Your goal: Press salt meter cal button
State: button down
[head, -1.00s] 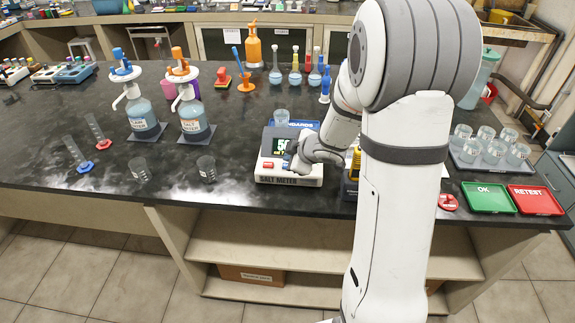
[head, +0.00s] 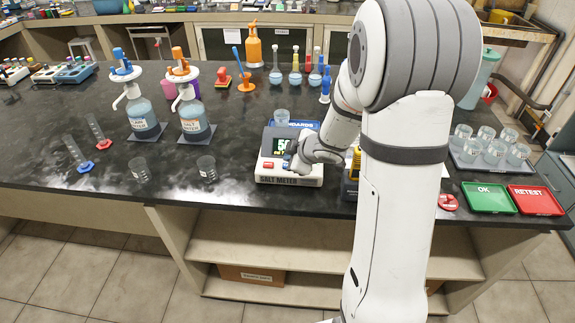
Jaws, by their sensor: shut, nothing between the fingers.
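The salt meter (head: 272,179) is a pale box with dark side faces near the front edge of the black bench, with "SALT METER" printed on its front. Its small dark screen (head: 281,145) shows green characters and a yellow line. A red button (head: 267,165) shows on the left of its front panel. My gripper (head: 291,163) is shut and empty, with its tip low over the right part of that panel. It hides the panel there, and I cannot tell whether it touches a button.
A clear beaker (head: 281,116) stands behind the meter by the blue standards rack (head: 292,124). A yellow device (head: 354,165) is close to the right of my wrist. Glass beakers (head: 206,168) stand to the left. Green OK (head: 488,198) and red RETEST (head: 535,201) trays lie far right.

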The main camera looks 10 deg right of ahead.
jog(key=shift+f, duration=0.4)
jog(key=shift+f+b, duration=0.5)
jog(key=shift+b, duration=0.1)
dwell(0.5)
jog(key=shift+r, duration=0.1)
jog(key=shift+r+p, duration=0.8)
jog(key=shift+p, duration=0.15)
notch_tip(320, 180, up, 5)
jog(key=p, duration=0.5)
jog(key=shift+r, duration=0.1)
